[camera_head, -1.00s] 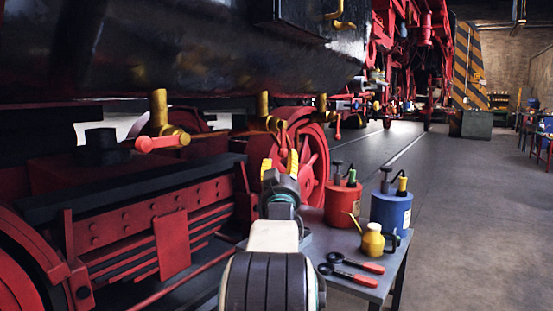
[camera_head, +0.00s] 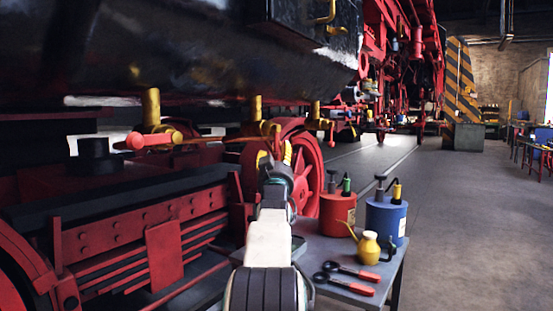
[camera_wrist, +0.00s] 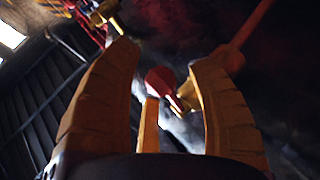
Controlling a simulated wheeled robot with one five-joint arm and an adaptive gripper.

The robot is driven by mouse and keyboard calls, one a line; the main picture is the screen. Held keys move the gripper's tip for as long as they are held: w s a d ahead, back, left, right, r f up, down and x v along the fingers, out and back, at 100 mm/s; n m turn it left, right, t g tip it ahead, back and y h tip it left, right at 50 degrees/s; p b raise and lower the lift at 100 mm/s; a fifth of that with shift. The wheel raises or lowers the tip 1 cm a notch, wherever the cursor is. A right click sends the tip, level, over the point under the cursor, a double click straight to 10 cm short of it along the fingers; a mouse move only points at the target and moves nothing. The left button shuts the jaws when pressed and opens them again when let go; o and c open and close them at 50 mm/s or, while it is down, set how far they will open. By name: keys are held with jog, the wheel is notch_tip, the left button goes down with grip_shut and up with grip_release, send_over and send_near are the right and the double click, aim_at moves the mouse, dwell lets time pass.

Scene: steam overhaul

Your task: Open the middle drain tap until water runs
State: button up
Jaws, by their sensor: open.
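Three brass drain taps hang under the black cylinder. The middle tap (camera_head: 257,108) stands behind and just above my gripper (camera_head: 274,156). Its handle is hard to make out in the head view. The left tap (camera_head: 152,108) has a red handle pointing left, and the right tap (camera_head: 315,110) is farther back. My gripper is open, its yellow fingers pointing up towards the middle tap. In the wrist view a blunt red piece (camera_wrist: 160,80) and a small brass part (camera_wrist: 187,92) show between the fingers. I cannot tell whether the fingers touch them.
A small table (camera_head: 345,291) at the right of my arm holds a red can (camera_head: 338,210), a blue can (camera_head: 387,220), a yellow oil can (camera_head: 369,247) and red-handled tools (camera_head: 350,288). Red wheels and frame lie left.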

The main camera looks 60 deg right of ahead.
dwell(0.4)
grip_shut()
dwell(0.4)
